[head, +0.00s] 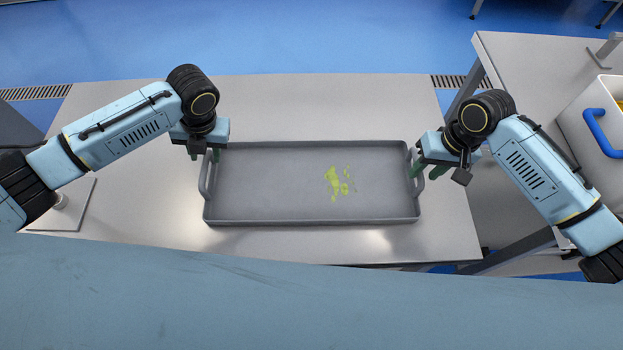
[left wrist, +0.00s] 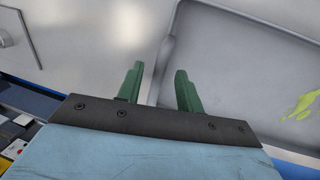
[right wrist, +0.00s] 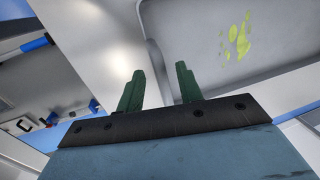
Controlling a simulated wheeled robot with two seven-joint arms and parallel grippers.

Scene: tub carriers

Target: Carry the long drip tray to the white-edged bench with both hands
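The long drip tray (head: 290,213) is grey and shallow, with a handle at each short end and yellow-green splashes on its floor. It lies flat on a light grey bench (head: 300,100). My left gripper (head: 205,155) is at the tray's left handle; in the left wrist view its green fingers (left wrist: 160,88) are apart, with the handle (left wrist: 156,75) between them. My right gripper (head: 428,171) is at the right handle; in the right wrist view its fingers (right wrist: 160,88) are apart around the handle (right wrist: 156,68). I cannot tell which bench is white-edged.
A second bench (head: 530,60) stands at the right, with a white tub (head: 590,140) with a blue handle on it. A thin plate (head: 75,205) lies at the left of the tray's bench. Blue floor (head: 300,40) is clear beyond.

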